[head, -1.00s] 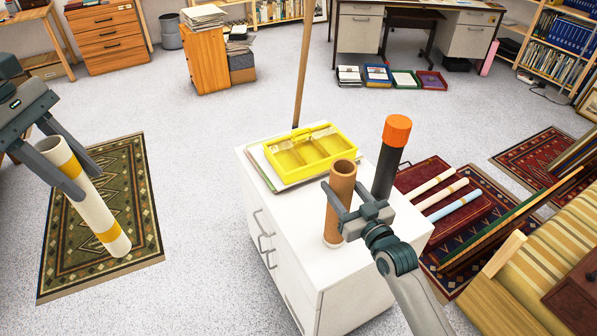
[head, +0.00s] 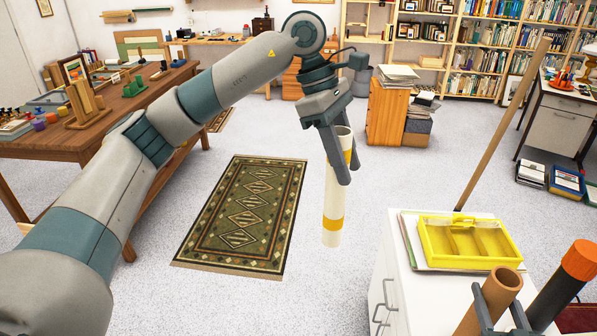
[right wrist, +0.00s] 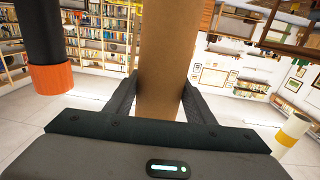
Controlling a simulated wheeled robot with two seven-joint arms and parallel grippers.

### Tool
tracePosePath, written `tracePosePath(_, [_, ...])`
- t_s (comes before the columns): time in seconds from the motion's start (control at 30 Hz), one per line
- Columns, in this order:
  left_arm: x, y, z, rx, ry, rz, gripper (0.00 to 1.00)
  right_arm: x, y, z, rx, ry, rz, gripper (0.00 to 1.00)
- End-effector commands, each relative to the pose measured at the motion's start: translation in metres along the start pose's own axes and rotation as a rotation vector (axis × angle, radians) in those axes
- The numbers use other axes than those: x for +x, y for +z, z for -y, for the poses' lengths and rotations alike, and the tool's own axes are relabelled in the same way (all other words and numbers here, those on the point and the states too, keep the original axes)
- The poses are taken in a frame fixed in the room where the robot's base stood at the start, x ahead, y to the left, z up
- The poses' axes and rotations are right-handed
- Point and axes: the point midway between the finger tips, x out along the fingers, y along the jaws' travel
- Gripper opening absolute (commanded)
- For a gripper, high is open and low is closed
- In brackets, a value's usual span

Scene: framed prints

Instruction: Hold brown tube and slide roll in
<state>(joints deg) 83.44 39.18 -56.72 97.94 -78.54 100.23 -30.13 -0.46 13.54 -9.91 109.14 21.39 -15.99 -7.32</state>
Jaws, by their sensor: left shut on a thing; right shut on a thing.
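The brown tube (head: 490,305) stands at the lower right of the head view, open end up. My right gripper (head: 497,302) is shut around it; the right wrist view also shows the brown tube (right wrist: 166,45) between the fingers. The roll (head: 332,195) is white with yellow bands and hangs nearly upright in my left gripper (head: 349,172), which is shut on its upper part. The roll is over the floor, left of the cabinet and apart from the brown tube. The roll also shows at the right edge of the right wrist view (right wrist: 291,132). The tube's base is out of frame.
A white cabinet (head: 392,265) carries a yellow tray (head: 447,262). A dark tube with an orange cap (head: 579,260) stands close right of the brown tube. A wooden pole (head: 505,120) rises behind the cabinet. A green rug (head: 215,225) lies on the floor.

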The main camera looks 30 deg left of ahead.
Motion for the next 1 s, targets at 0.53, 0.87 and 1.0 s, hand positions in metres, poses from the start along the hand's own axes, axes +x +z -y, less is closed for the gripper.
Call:
tracePosePath(0.53, [0.039,0.189,-0.065,-0.165,0.07,-0.001,0.0,0.0,0.0,0.0,-0.001,0.0,0.0,0.18])
tracePosePath(0.87, [0.069,0.303,-0.07,-0.27,0.115,-0.001,0.0,0.0,0.0,0.0,-0.001,0.0,0.001,0.18])
tracePosePath(1.0, [0.081,0.339,-0.066,-0.307,0.13,-0.001,0.0,0.0,0.0,0.0,-0.001,0.0,0.001,0.18])
